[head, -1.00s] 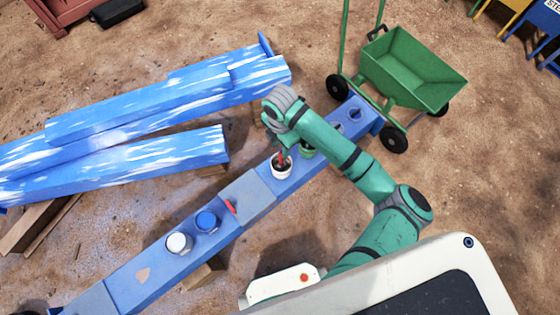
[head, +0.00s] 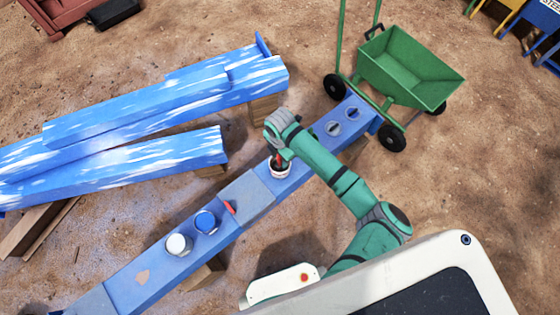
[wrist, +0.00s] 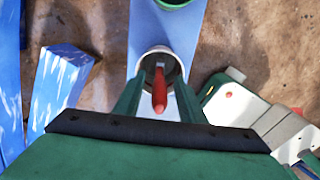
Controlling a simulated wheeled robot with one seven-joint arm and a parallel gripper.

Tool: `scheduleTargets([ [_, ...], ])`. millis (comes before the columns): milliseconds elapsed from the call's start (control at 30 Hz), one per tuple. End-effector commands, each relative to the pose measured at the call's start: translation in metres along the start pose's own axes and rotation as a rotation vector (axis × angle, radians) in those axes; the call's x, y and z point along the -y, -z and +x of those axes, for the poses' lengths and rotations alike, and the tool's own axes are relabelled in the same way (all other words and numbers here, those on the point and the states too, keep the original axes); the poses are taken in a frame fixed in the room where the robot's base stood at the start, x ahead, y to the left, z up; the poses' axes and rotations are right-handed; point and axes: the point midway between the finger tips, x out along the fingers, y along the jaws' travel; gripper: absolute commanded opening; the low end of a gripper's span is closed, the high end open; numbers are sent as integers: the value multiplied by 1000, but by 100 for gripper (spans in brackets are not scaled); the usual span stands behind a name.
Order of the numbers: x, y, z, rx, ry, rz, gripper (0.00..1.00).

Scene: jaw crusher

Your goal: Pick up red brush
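The red brush (wrist: 159,92) stands in a white cup (wrist: 146,58) on the blue beam, its red handle pointing up toward the wrist camera. In the head view the white cup (head: 280,171) shows, with a little of the red brush (head: 276,161) under my wrist. My gripper (wrist: 158,84) is open, one green finger on each side of the handle with gaps visible. I cannot tell how far the fingertips are above the cup. In the head view my gripper (head: 280,150) is mostly hidden by the wrist.
The blue beam (head: 130,270) carries a white-topped jar (head: 179,244), a blue-topped jar (head: 206,222) and a small red item (head: 230,207). A green rim (wrist: 173,3) shows beyond the cup. Blue timbers (head: 110,165) lie left; a green cart (head: 410,70) stands at the beam's far end.

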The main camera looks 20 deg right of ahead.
Motion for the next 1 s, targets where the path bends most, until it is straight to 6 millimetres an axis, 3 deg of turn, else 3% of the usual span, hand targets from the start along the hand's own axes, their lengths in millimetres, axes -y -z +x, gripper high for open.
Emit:
scheduleTargets([
  [133, 0, 0, 0, 0, 0, 0, 37],
  [300, 0, 0, 0, 0, 0, 0, 0],
  [667, 0, 0, -4, 0, 0, -1, 0],
  [1000, 0, -1, -59, 3, -2, -2, 0],
])
